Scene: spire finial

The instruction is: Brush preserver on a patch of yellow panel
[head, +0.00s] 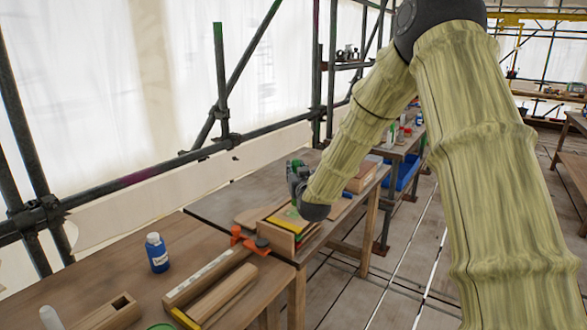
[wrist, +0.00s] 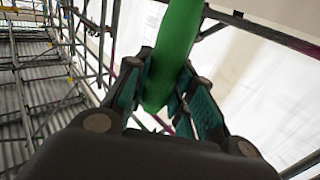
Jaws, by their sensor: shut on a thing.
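My gripper (head: 297,178) is over the far workbench in the head view, partly hidden by my forearm. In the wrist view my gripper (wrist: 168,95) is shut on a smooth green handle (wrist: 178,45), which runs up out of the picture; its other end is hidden. I cannot tell from this view whether it is a brush. A yellow panel (head: 285,224) lies on or in a low wooden box below my gripper, with a green area at its far side. Whether the held thing touches the panel is hidden. A blue bottle (head: 157,253) with a white cap stands on the near bench.
An orange clamp (head: 249,240) sits at the bench edge near wooden beams (head: 209,279). Scaffold poles (head: 222,80) stand behind the benches. Bottles and a blue bin (head: 407,172) are at a farther bench. The plank floor (head: 400,270) to the right is clear.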

